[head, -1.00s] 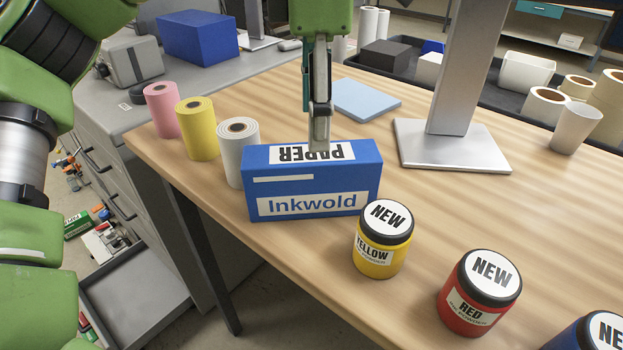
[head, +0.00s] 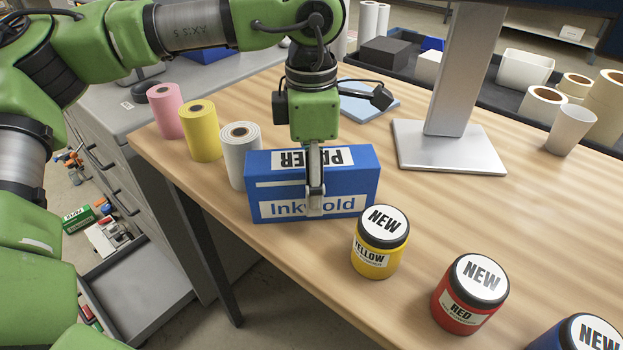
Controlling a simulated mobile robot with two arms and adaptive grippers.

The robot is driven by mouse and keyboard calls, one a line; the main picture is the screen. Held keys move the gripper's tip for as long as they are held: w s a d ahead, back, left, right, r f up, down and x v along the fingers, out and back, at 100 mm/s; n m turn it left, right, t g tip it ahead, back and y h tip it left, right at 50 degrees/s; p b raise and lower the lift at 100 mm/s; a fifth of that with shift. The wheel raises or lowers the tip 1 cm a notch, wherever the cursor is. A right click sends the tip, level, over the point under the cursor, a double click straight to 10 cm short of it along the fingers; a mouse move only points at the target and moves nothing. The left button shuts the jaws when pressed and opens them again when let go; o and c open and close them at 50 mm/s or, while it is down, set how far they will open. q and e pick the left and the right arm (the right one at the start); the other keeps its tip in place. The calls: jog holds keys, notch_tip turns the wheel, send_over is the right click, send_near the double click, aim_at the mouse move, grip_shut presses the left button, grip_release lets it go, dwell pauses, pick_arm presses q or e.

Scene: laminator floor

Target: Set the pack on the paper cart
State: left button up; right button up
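The pack (head: 352,190) is a blue box labelled Inkwold and PAPER. It stands upright on the wooden table near its left edge. My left gripper (head: 315,205) points down at the pack. One finger overlaps the pack's top and front face and covers part of the lettering. The other finger is hidden, so I cannot tell whether the gripper is open or shut on the pack. My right gripper is not in view. I cannot identify a paper cart in the head view.
Yellow (head: 379,242), red (head: 468,295) and blue (head: 580,335) jars stand along the front of the table (head: 450,220). Pink (head: 166,111), yellow (head: 199,131) and white (head: 241,156) rolls stand left of the pack. A monitor stand (head: 450,150) is behind, right. A grey drawer cabinet (head: 105,165) adjoins the table.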

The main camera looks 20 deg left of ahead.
pick_arm(q)
grip_shut()
jog(key=shift+r, duration=0.1)
jog(key=shift+w+r+b, duration=0.1)
jog(key=shift+r+b, duration=0.6)
jog(key=shift+r, duration=0.1)
jog(key=s+d+r+b, duration=0.4)
jog(key=s+r+b, duration=0.1)
jog(key=s+r, duration=0.6)
jog(key=shift+s+d+r, duration=0.15)
jog(key=shift+s+r, duration=0.05)
jog(key=shift+s, duration=1.05)
